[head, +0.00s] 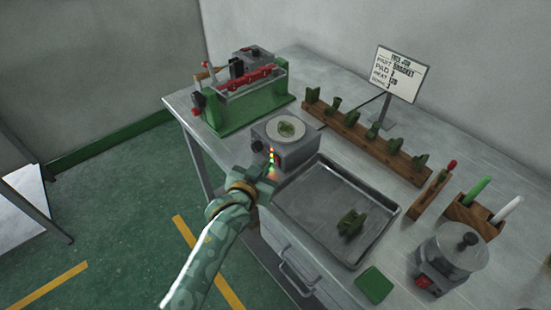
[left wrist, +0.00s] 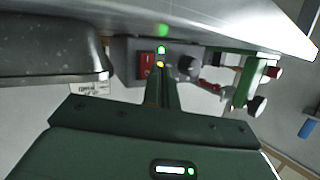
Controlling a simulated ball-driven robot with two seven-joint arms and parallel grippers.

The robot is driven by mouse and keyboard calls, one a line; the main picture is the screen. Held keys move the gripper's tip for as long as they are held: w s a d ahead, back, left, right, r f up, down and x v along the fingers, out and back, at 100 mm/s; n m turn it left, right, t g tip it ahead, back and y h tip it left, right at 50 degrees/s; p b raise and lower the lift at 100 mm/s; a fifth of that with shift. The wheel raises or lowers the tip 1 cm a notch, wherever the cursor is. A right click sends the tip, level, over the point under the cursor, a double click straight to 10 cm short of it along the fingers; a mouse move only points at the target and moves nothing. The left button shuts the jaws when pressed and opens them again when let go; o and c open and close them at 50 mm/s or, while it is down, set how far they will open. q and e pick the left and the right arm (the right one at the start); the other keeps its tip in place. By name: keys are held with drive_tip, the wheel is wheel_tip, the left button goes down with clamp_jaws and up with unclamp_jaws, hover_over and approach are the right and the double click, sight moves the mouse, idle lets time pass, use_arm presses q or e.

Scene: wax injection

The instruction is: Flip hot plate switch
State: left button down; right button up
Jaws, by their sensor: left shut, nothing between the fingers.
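The hot plate (head: 294,153) is a grey box with a round pale top, standing at the table's near edge. In the left wrist view its front shows a red rocker switch (left wrist: 147,64) and a dark round knob (left wrist: 187,67). My left gripper (head: 268,170) is shut and empty, at the hot plate's front. In the left wrist view its fingertips (left wrist: 161,72) lie between the switch and the knob, overlapping the switch's edge. I cannot tell whether they touch it. Small green and yellow lights glow by the fingertips. My right gripper is not in view.
A metal tray (head: 296,212) with a green part (head: 350,222) lies right of the hot plate. A green clamp machine (head: 238,108) stands to its left. Behind is a wooden rack (head: 347,128) of green parts. A round-topped device (head: 428,272) stands at the right.

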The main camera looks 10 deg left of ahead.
use_arm(q)
drive_tip(key=shift+w, duration=0.1)
drive_tip(key=shift+w+d+r+p, duration=0.1)
drive_tip(key=shift+w+d+p, duration=0.1)
drive_tip(key=shift+p, duration=0.1)
drive_tip(key=shift+w+d, duration=0.2)
drive_tip(key=shift+w, duration=0.05)
idle(0.8)
drive_tip(key=shift+s+a+p, duration=0.25)
drive_tip(key=shift+s+p, duration=0.05)
drive_tip(key=shift+p, duration=0.2)
drive_tip(key=shift+s+a, duration=0.1)
drive_tip(key=shift+s, duration=0.1)
drive_tip(key=shift+s+a, duration=0.1)
